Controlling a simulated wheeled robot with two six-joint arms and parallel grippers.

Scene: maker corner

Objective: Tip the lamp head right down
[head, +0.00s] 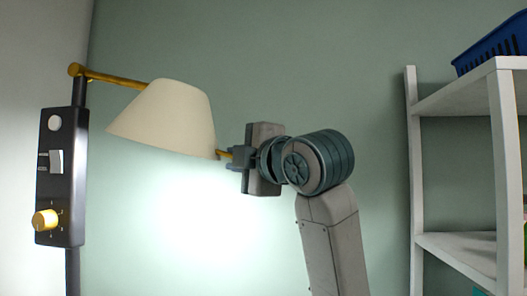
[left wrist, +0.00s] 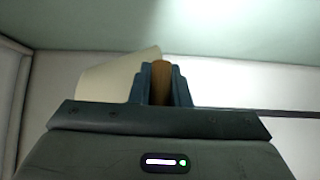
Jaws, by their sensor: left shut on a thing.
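The lamp head (head: 165,115) is a cream cone-shaped shade on a brass arm (head: 110,78), in the left half of the head view. It is tilted, its wide opening facing down and to the left. A short brass handle (head: 221,154) sticks out from its right side. My left gripper (head: 234,157) is shut on this handle, to the right of the shade. In the left wrist view the brown handle (left wrist: 161,80) stands between the two fingers, with the pale shade (left wrist: 108,80) behind to the left. My right gripper is in neither view.
A black lamp post panel (head: 62,175) with a brass knob (head: 45,220) and a switch stands at the left. A white shelf (head: 458,100) with a blue basket (head: 492,48) stands at the right. Bright light falls on the wall below the shade. The space under it looks clear.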

